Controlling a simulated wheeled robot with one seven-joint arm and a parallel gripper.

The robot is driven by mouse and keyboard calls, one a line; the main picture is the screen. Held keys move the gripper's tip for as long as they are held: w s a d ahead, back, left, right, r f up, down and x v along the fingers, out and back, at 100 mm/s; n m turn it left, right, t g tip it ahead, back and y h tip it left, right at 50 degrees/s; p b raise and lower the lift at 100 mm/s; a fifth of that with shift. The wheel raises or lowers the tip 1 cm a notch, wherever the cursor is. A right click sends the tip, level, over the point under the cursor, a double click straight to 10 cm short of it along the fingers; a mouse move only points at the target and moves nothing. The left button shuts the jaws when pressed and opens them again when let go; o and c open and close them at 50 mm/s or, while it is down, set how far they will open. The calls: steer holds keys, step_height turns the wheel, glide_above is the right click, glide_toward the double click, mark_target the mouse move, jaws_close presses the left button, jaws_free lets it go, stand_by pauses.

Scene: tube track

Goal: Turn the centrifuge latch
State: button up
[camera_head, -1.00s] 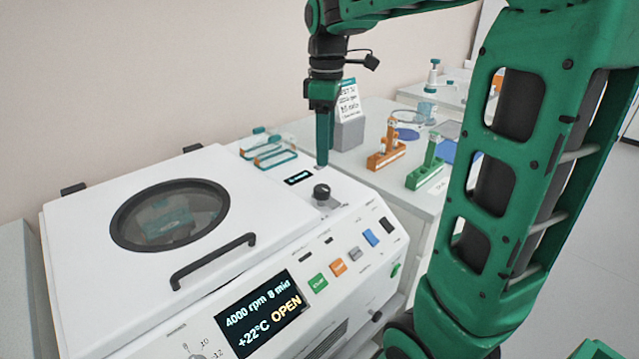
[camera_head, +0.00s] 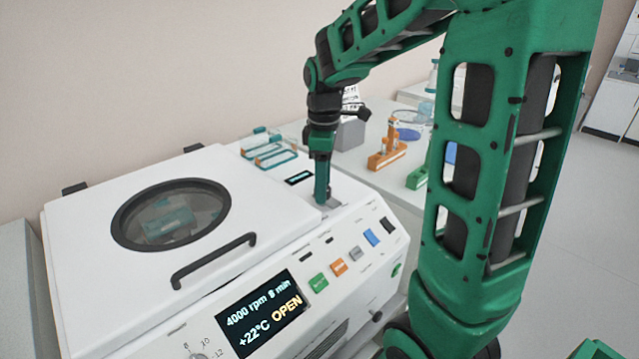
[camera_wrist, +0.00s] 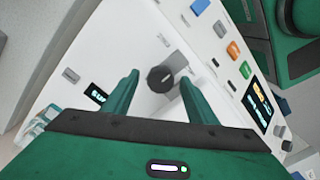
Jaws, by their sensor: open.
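The white centrifuge (camera_head: 120,310) stands at the left with its lid (camera_head: 90,215) down and its display (camera_head: 258,312) reading OPEN. The latch is a dark round knob (camera_wrist: 161,79) with a light mark, on the top panel beside the lid. In the wrist view the knob lies between and a little beyond the two green fingers, apart from both. My gripper (camera_wrist: 160,92) is open and points down over the knob. In the head view my gripper (camera_head: 322,200) hides the knob.
Coloured buttons (camera_head: 338,267) line the sloped front panel close to the gripper. Behind the centrifuge are teal-framed racks (camera_head: 268,150), an orange rack (camera_head: 388,155) and a grey block (camera_head: 350,132) on a table. Floor is free at the right.

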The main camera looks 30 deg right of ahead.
steer(key=c, duration=1.1)
steer(key=shift+o, duration=0.2)
steer(key=shift+m, duration=0.3)
steer(key=m, duration=0.8)
steer(key=shift+m, duration=0.4)
steer(key=m, duration=0.4)
steer(key=shift+m, duration=0.3)
steer(key=shift+a+m, duration=0.1)
steer(key=shift+m, duration=1.8)
